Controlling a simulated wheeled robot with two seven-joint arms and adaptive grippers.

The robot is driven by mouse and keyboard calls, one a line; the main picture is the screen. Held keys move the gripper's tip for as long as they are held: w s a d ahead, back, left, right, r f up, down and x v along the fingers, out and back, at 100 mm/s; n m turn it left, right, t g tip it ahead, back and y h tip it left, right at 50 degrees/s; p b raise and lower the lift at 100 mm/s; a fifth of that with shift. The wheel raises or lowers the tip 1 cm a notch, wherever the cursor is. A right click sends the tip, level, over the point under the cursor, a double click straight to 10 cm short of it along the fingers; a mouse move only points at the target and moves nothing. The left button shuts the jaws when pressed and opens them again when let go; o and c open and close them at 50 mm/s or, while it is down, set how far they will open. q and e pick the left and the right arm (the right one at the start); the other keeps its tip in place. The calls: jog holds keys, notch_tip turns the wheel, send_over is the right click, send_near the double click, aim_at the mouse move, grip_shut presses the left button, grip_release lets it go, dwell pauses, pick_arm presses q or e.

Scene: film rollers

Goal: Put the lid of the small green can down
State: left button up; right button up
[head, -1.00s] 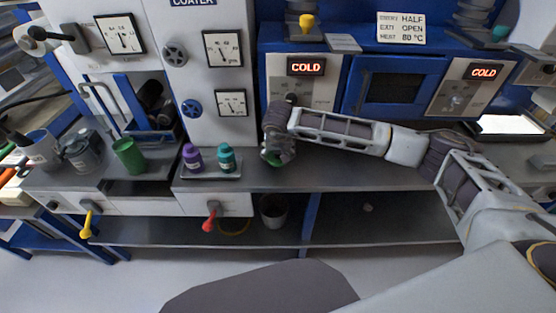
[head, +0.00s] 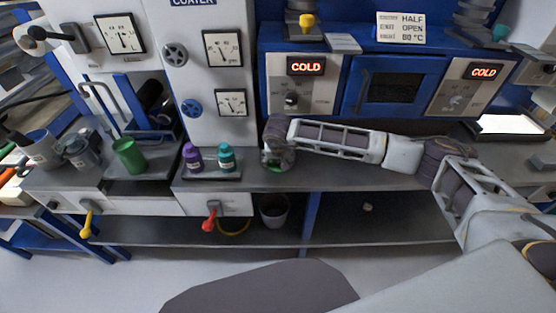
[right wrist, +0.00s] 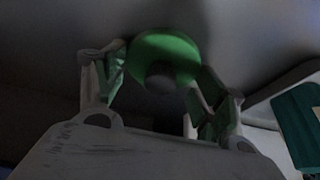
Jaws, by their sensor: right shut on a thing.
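My right gripper (head: 276,163) is low over the grey counter, right of the two small bottles, pointing down. In the right wrist view its fingers (right wrist: 156,78) sit either side of a round green lid (right wrist: 172,52) with a dark grey knob, and it is shut on this lid. In the head view only a sliver of the lid (head: 275,169) shows under the gripper, at or just above the counter; I cannot tell whether it touches. A green can (head: 130,156) stands upright at the left of the counter. My left gripper is not in view.
A purple bottle (head: 192,157) and a teal bottle (head: 226,158) stand on a small tray left of my gripper. The counter (head: 350,178) to the right is clear. The coater with dials is behind. A grey bucket (head: 273,208) sits on the lower shelf.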

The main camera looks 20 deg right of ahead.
aim_at(278, 171)
jog(key=o, duration=1)
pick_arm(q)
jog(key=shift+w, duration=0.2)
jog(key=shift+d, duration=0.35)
pick_arm(e)
jog(key=shift+s+r, duration=0.1)
jog(key=shift+r, duration=0.4)
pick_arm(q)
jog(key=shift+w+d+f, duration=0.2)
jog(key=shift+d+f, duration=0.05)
pick_arm(e)
jog(key=v, duration=1.1)
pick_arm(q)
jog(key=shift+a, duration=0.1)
pick_arm(e)
jog(key=shift+a, duration=0.1)
